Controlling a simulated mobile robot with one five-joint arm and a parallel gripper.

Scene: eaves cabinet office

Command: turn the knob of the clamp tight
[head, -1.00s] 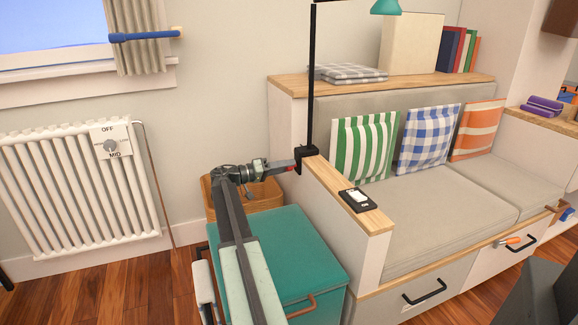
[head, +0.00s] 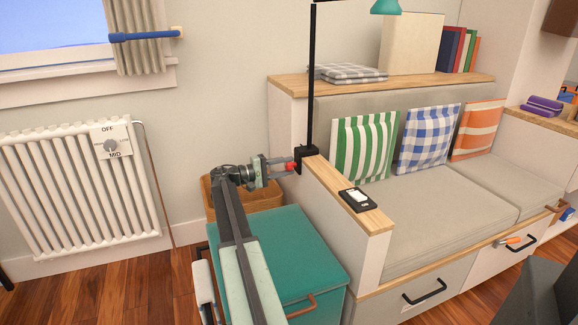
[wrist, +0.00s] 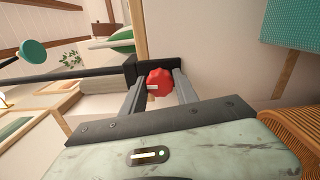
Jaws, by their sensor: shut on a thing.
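The black clamp (head: 306,155) sits on the end of the bench's wooden armrest and carries an upright black pole. Its red knob (head: 290,166) faces my arm. My gripper (head: 286,167) is at the knob, with one finger on each side of it. In the wrist view the red knob (wrist: 160,84) sits between the two grey fingers, and a pale mark shows on its left part. The black clamp body (wrist: 150,66) is right behind it. The fingers partly cover the knob's sides.
A teal-topped box (head: 290,250) stands below my arm. A wicker basket (head: 262,194) is behind it by the wall. A black tray with a white item (head: 358,199) lies on the armrest. The bench cushion (head: 450,215) is clear.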

